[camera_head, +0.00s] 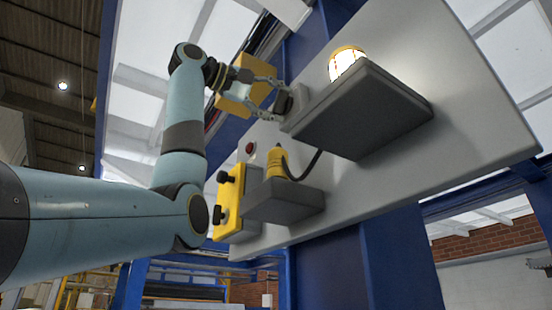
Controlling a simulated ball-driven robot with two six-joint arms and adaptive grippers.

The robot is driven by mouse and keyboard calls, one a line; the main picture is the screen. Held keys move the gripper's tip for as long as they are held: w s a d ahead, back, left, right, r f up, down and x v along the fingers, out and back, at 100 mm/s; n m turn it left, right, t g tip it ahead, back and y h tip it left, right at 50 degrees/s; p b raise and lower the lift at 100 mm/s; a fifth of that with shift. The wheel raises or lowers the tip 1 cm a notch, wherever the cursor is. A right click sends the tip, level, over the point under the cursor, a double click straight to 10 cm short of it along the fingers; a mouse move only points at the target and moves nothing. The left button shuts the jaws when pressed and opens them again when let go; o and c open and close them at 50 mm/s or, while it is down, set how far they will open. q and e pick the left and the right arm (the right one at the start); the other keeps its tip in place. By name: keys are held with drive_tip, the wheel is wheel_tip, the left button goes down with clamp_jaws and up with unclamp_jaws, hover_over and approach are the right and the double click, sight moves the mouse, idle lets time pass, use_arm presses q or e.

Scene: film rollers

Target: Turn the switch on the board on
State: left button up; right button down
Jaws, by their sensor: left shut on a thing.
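A light grey board (470,95) hangs tilted across the right half of the view. My left gripper (280,101) reaches its left edge, with its fingers closed around the dark knob of a switch (298,98). The fingers hide part of the knob, so its exact angle is hard to read. A lamp (347,65) with a yellow cap glows brightly on the board to the right of the switch. My right gripper is not in view.
A large dark grey box (362,112) juts out below the lamp. Under the switch are a red button (250,148), a yellow plug with a black cable (277,163), a smaller grey box (284,201) and a yellow box with black knobs (229,202). Blue posts stand behind.

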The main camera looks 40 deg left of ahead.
use_arm(q)
drive_tip(key=shift+f+m, duration=0.15)
drive_tip(key=shift+m, duration=0.85)
drive_tip(key=o, duration=1.2)
drive_tip(key=v, duration=1.2)
